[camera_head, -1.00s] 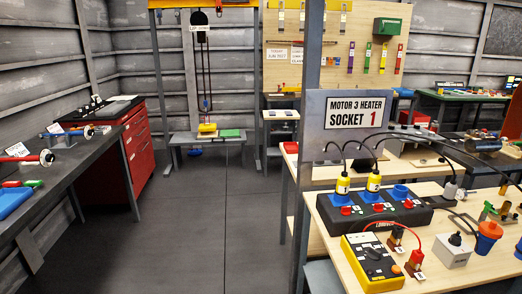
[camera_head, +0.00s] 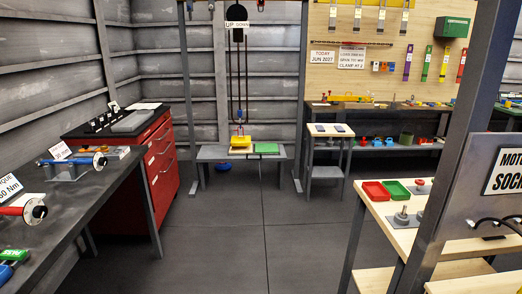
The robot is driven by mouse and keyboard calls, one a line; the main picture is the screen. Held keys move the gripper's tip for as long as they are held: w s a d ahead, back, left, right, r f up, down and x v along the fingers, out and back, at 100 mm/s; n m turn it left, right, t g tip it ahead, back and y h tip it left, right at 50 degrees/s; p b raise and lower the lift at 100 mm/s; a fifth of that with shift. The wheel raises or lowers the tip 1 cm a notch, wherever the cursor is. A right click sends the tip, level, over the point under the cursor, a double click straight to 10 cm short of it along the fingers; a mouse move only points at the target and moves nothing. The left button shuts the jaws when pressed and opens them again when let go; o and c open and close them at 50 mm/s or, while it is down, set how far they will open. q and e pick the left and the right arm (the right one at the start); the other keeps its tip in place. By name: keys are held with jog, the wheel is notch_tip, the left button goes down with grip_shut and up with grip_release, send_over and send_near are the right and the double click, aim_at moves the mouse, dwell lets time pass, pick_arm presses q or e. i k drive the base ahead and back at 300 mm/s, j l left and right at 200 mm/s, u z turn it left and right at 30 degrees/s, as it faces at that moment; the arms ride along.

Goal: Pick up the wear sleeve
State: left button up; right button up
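I cannot make out a wear sleeve for certain in this view. Small grey round parts (camera_head: 402,217) stand on a grey plate on the pale wooden bench at the right. Neither of my grippers is in view.
A red drawer cabinet (camera_head: 163,165) and a dark bench (camera_head: 75,215) stand left. A low hoist bench (camera_head: 212,153) stands ahead. The middle floor (camera_head: 240,225) is clear.

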aim_at(320, 128)
jog(key=i+z, duration=0.1)
jog(key=i, duration=2.5)
jog(key=i+z, duration=0.15)
jog(key=i, duration=0.35)
jog(key=i+z, duration=0.15)
jog(key=i, duration=0.3)
jog(key=i+j+z, duration=0.2)
jog(key=i, duration=0.25)
jog(key=i+j+z, duration=0.15)
jog(key=i, duration=0.35)
jog(key=i+l+z, duration=0.2)
jog(key=i, duration=0.3)
jog(key=i+l+z, duration=0.25)
jog(key=i, duration=0.3)
jog(key=i+l+u, duration=0.45)
jog(key=l+u, duration=0.25)
jog(key=i+l+u, duration=0.15)
jog(key=u, duration=0.15)
jog(key=i+l+u, duration=0.15)
jog(key=l+u, duration=0.55)
jog(key=u, duration=0.2)
jog(key=l+u, duration=0.85)
